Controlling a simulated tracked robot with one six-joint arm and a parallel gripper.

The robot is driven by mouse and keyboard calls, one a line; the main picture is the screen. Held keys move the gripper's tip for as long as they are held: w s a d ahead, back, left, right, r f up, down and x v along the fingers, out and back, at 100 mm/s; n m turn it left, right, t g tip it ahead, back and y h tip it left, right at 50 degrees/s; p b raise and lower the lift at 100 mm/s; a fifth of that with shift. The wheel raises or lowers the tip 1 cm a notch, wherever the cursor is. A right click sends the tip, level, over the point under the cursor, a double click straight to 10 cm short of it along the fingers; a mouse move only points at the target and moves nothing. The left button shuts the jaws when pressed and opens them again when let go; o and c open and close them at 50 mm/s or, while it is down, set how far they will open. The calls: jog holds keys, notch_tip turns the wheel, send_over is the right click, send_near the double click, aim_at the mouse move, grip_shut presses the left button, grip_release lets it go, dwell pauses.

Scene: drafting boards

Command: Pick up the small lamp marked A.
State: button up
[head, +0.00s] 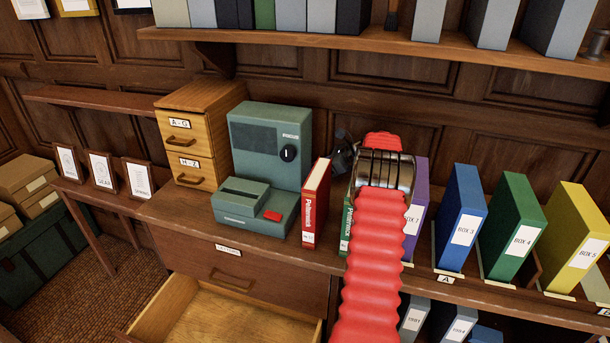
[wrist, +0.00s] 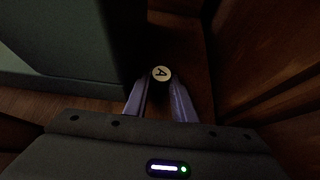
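The small lamp marked A (wrist: 161,73) shows in the wrist view as a pale round top with a black letter A on a dark body. It stands in shadow. My gripper (wrist: 160,88) is open, one finger to the left of the lamp and one to the right. The fingertips are close to the lamp; whether they reach down around its body is too dark to tell. I see no finger pressed against it. In the head view the lamp does not show, and my red arm and the books hide the fingers.
A green machine (head: 269,150) and a red binder (head: 315,203) stand left of my arm. Purple (head: 415,205), blue (head: 461,218), green (head: 514,225) and yellow (head: 575,238) box files stand to the right. An upper shelf (head: 480,55) runs above. A drawer (head: 228,315) is open below.

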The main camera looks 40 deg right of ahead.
jog(key=c, duration=0.4)
jog(key=shift+r, duration=0.15)
jog(key=shift+c, duration=0.2)
notch_tip(320, 180, up, 7)
jog(key=s+d, duration=0.4)
jog(key=s, duration=0.4)
jog(key=s+d, duration=0.4)
jog(key=s, duration=0.4)
jog(key=shift+d, duration=0.15)
